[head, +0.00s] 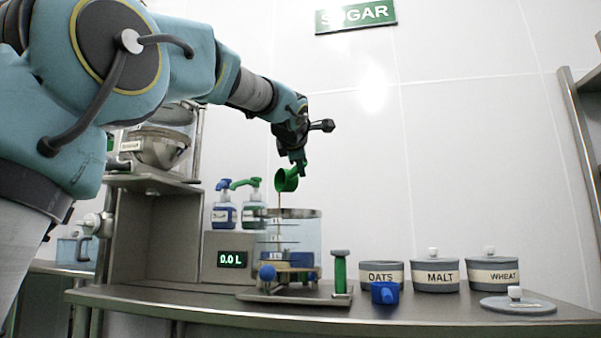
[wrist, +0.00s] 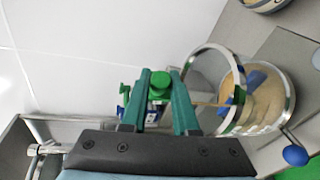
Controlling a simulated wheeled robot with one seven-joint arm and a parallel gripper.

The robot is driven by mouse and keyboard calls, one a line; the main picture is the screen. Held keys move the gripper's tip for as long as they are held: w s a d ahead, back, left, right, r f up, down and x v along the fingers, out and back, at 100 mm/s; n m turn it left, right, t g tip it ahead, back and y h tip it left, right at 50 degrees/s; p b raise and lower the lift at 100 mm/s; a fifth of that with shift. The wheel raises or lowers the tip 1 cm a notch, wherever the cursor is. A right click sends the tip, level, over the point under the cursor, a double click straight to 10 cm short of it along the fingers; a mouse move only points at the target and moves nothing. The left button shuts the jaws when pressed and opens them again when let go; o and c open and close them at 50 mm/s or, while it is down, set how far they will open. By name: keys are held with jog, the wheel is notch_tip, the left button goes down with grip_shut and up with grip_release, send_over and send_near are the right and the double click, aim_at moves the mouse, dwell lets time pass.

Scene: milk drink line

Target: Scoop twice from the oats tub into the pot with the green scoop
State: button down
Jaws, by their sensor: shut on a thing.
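My gripper (head: 298,162) is shut on the green scoop (head: 287,180), high above the pot. The scoop is tipped, and a thin tan stream falls from it into the pot (head: 312,232). The pot is clear, with level marks and a tan layer low inside. The wrist view shows the stream entering the pot (wrist: 240,75), tan contents and a blue part inside. My gripper's fingers (wrist: 161,75) also show there, with green between them. The oats tub (head: 381,277) stands lidless to the right of the pot; its inside is hidden.
A blue scoop (head: 385,292) is in front of the oats tub. Lidded malt (head: 435,277) and wheat (head: 493,275) tubs stand further right. A loose lid (head: 518,305) lies at the front.

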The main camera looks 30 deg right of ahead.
jog(key=shift+f+n+t+h+b, duration=0.25)
jog(key=shift+n+t+b, duration=0.65)
jog(key=shift+b, duration=2.4)
jog(key=shift+r+n+b, duration=0.2)
jog(key=shift+n+b, duration=0.45)
jog(key=shift+n, duration=0.05)
jog(key=shift+r+p, duration=0.15)
jog(key=shift+p, duration=0.25)
